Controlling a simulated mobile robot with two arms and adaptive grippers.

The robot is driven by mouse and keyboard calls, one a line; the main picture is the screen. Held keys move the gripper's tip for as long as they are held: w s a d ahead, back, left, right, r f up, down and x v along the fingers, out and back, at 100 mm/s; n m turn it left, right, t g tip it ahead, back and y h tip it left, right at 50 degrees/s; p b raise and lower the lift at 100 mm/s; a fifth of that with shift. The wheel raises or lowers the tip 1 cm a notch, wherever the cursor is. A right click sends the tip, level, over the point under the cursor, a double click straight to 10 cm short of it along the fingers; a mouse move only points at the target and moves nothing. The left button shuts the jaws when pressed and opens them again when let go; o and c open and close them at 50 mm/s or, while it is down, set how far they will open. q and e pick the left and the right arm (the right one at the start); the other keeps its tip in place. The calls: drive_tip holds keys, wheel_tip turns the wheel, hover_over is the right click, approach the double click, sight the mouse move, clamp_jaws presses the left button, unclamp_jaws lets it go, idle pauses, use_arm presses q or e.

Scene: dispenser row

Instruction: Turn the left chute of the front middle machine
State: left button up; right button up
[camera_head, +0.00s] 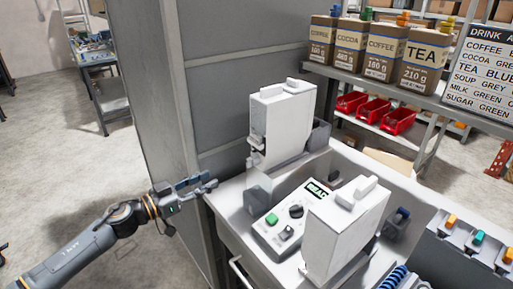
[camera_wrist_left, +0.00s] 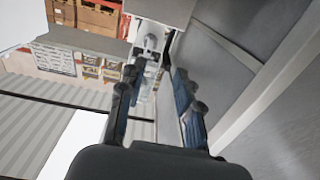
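The machine in front of me has a grey panel with a display (camera_head: 318,190) and a green button (camera_head: 272,218). A tall white canister (camera_head: 282,125) stands on its left side and a second white canister (camera_head: 345,230) on its right. A small white chute (camera_head: 256,158) sticks out low on the left canister. My left gripper (camera_head: 205,186) is left of the chute and apart from it. In the left wrist view its two fingers (camera_wrist_left: 156,88) are spread with nothing between them. A pale rounded part (camera_wrist_left: 151,42), perhaps the chute, shows beyond the fingertips.
A grey partition (camera_head: 165,110) rises behind my left gripper. A shelf at the back holds several labelled bags (camera_head: 383,55) and red bins (camera_head: 372,110). Another machine with coloured parts (camera_head: 478,238) stands at the right.

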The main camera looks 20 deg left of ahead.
sight(248, 160)
use_arm(q)
drive_tip(key=shift+m, duration=0.3)
drive_tip(key=p+x, duration=0.1)
drive_tip(key=x, duration=0.3)
drive_tip(key=d+r+p+x, duration=0.1)
drive_tip(key=x, duration=0.3)
drive_tip(key=s+r+x, duration=0.1)
drive_tip(key=x, duration=0.3)
drive_tip(key=shift+w+d+r+p, duration=0.1)
drive_tip(key=shift+d+p, duration=0.1)
drive_tip(key=shift+p, duration=0.2)
drive_tip(key=shift+x, duration=0.9)
clamp_jaws()
